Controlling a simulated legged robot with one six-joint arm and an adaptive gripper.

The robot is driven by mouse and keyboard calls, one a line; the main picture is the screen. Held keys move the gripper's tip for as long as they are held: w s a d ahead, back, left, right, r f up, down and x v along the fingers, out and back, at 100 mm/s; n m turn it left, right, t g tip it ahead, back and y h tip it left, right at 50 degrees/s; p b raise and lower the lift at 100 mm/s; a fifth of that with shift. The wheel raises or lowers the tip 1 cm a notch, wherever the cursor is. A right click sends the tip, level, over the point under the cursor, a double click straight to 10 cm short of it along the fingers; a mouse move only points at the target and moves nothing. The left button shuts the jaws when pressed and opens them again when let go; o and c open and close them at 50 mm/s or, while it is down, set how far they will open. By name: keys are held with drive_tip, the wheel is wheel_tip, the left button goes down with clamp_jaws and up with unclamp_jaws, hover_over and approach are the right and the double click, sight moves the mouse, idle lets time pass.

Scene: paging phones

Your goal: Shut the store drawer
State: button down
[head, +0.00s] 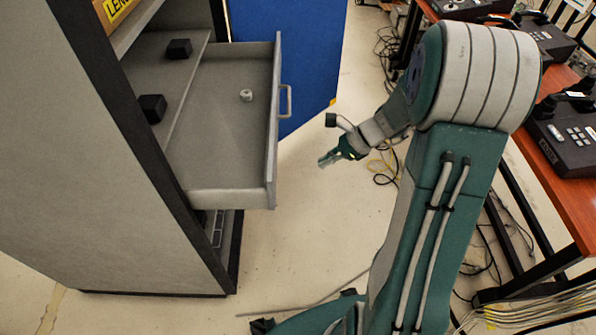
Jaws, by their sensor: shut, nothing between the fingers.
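The store drawer (215,125) is a grey metal drawer pulled well out of the tall grey cabinet (85,160) at the left of the head view. Its front panel faces right and carries a light bar handle (285,101). A small pale round object (246,95) lies on the drawer floor. My gripper (328,160) is to the right of the drawer front, apart from it, and appears slightly nearer than the handle. It is shut and empty. The drawer's inner end is hidden by the cabinet.
Two small black blocks (179,48) (152,108) sit on a cabinet shelf beside the drawer. A blue panel (300,70) stands behind. Wooden desks with dark paging phones (565,135) are at the right. Cables (385,165) lie on the floor. The floor before the drawer is mostly clear.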

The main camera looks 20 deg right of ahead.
drive_tip(key=a+r+x, duration=0.1)
drive_tip(key=r+x, duration=0.1)
drive_tip(key=x, duration=0.9)
drive_tip(key=shift+w+a+f, duration=0.25)
drive_tip(key=shift+w+a, duration=0.1)
drive_tip(key=shift+a, duration=0.2)
drive_tip(key=w+a, duration=0.2)
drive_tip(key=a, duration=0.6)
drive_tip(key=w+a, duration=0.3)
drive_tip(key=a, duration=0.6)
drive_tip(key=w+a, duration=0.3)
drive_tip(key=a, duration=0.5)
drive_tip(key=shift+w+a, duration=0.1)
drive_tip(key=shift+a, duration=0.25)
drive_tip(key=shift+w+a, duration=0.3)
drive_tip(key=shift+a, duration=0.45)
drive_tip(key=shift+a+r, duration=0.1)
